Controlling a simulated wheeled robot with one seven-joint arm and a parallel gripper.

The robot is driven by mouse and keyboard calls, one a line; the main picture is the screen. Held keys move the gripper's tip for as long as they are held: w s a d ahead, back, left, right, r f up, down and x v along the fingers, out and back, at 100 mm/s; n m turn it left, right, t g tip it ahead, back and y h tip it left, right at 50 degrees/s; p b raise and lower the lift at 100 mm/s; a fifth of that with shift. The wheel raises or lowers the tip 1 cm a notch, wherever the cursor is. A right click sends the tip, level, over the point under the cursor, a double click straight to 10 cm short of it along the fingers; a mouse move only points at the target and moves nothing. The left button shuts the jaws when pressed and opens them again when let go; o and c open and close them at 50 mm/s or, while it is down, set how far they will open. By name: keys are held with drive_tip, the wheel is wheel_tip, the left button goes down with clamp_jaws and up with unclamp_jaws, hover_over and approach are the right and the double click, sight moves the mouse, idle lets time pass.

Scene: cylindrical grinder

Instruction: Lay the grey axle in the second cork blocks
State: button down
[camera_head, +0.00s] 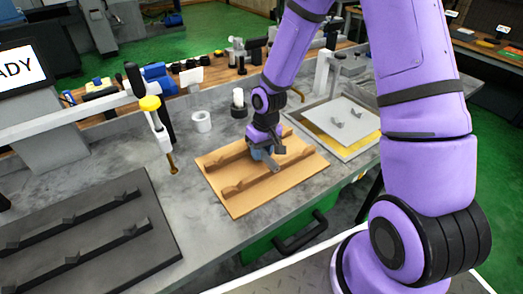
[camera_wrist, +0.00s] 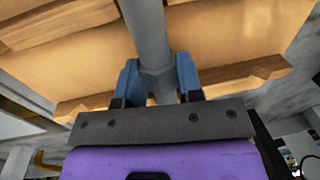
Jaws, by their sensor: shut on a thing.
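The tan cork board (camera_head: 238,206) lies on the grey bench and carries two long notched rails; the near rail (camera_head: 292,167) and far rail (camera_head: 225,158) show on either side of my gripper. My gripper (camera_head: 264,150) is low over the middle of the board. In the wrist view its blue fingers (camera_wrist: 160,84) are closed on the grey axle (camera_wrist: 148,35), a smooth round bar running up out of the picture across the cork rails (camera_wrist: 235,77). In the head view the axle is mostly hidden by my gripper. I cannot tell whether it touches the notches.
A dark notched rack (camera_head: 125,258) lies at the lower left. A pale tray (camera_head: 345,122) with small grey parts is right of the cork board. A white cup (camera_head: 202,122) and a yellow-topped post (camera_head: 155,120) stand behind. Bare bench (camera_head: 205,225) lies between rack and board.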

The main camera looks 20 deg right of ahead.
drive_tip(key=c, duration=0.7)
unclamp_jaws()
drive_tip(key=shift+r, duration=0.1)
drive_tip(key=r, duration=0.3)
drive_tip(key=d+r, duration=0.1)
drive_tip(key=r, duration=0.6)
drive_tip(key=shift+w+d+r, duration=0.15)
drive_tip(key=shift+r, duration=0.15)
drive_tip(key=shift+r, duration=0.1)
drive_tip(key=s+d+r+m+t+h, duration=0.1)
drive_tip(key=s+d+r, duration=0.1)
drive_tip(key=s+r, duration=0.45)
drive_tip(key=s+d+r+t+h, duration=0.1)
drive_tip(key=s+r+t, duration=0.15)
drive_tip(key=r, duration=0.75)
drive_tip(key=shift+m+t+y, duration=0.3)
drive_tip(key=shift+m+t, duration=0.3)
drive_tip(key=shift+t, duration=0.35)
drive_tip(key=s+r, duration=0.3)
drive_tip(key=s, duration=0.2)
drive_tip(key=s+d+r, duration=0.1)
drive_tip(key=s+r, duration=0.1)
drive_tip(key=s, duration=0.2)
drive_tip(key=s+d+r, duration=0.1)
drive_tip(key=s+r, duration=0.2)
drive_tip(key=s, duration=0.2)
drive_tip(key=shift+s+d+r, duration=0.25)
drive_tip(key=shift+s+r, duration=0.05)
drive_tip(key=shift+s, duration=0.05)
